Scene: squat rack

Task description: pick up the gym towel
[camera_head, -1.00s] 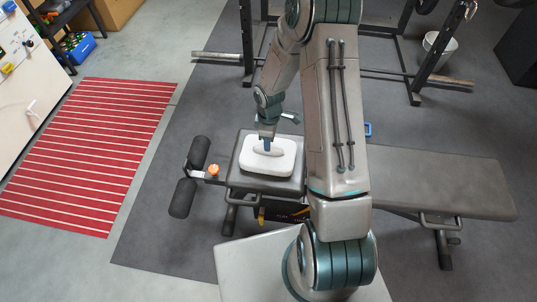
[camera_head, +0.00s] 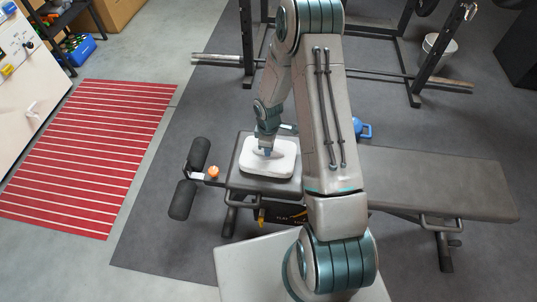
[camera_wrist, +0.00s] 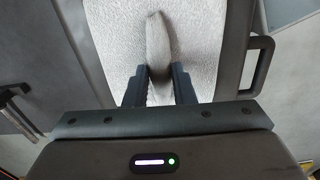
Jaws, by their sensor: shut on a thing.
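The gym towel (camera_head: 284,163) is a white folded pad with rounded corners over the left seat of the bench (camera_head: 430,178). My gripper (camera_head: 266,152) reaches down onto its middle from above. In the wrist view my gripper (camera_wrist: 159,78) is shut on a raised ridge of the textured towel (camera_wrist: 112,38), pinched between its two dark fingers. I cannot tell whether the towel's underside touches the seat.
An orange knob (camera_head: 212,172) and black foam rollers (camera_head: 190,180) are at the bench's left end. A blue kettlebell-like object (camera_head: 363,129) is behind the bench. A barbell (camera_head: 222,57) lies behind. A red striped mat (camera_head: 95,150) is at left.

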